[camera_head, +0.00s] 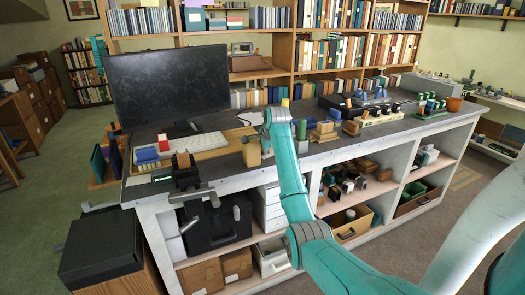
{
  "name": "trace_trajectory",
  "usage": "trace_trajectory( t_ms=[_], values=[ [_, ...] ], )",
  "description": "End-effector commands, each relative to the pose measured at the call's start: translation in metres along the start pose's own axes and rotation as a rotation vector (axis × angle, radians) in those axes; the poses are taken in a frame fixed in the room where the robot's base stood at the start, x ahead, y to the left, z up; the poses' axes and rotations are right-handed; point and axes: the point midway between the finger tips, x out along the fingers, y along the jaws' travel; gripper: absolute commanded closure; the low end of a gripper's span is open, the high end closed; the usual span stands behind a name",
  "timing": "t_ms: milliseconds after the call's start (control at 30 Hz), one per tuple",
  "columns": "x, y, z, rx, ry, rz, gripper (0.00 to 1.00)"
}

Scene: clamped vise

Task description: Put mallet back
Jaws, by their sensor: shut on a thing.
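My gripper (265,138) is at the end of the teal arm, over the front part of the workbench (330,150), and is largely hidden by my wrist. It is shut on what looks like the mallet (252,154), a tan wooden block shape just left of and below my wrist. I cannot tell whether the mallet touches the bench top. A black vise (187,178) sits at the bench's front left edge, left of the mallet, with a tan piece (183,160) upright between its jaws.
A monitor (170,85), a keyboard (195,146) and a wooden tray with red and blue items stand at the left. Small wooden and coloured items (325,130) crowd the bench right of my wrist. Bookshelves rise behind. Bins and boxes fill the shelves below.

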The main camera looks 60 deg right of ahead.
Motion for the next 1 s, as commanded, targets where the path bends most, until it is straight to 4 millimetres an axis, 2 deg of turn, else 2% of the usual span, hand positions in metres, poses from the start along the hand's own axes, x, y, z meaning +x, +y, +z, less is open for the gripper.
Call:
trace_trajectory(
  t_ms=[100, 133, 200, 233, 533, 667, 767, 1000],
  values=[
    [0.001, 0.001, 0.000, 0.000, 0.000, -0.002, 1.00],
    [0.002, 0.002, 0.000, 0.000, 0.000, 0.001, 0.71],
    [0.002, 0.001, 0.000, 0.000, 0.000, 0.001, 0.53],
    [0.002, 0.001, 0.000, 0.000, 0.000, 0.001, 0.51],
    [0.001, 0.001, 0.000, 0.000, 0.000, 0.000, 0.51],
    [-0.007, -0.001, 0.000, 0.000, 0.000, -0.001, 0.51],
    [-0.022, -0.001, 0.000, 0.000, 0.001, -0.003, 0.51],
    [-0.070, -0.001, 0.000, 0.000, 0.001, -0.004, 0.51]
  ],
)
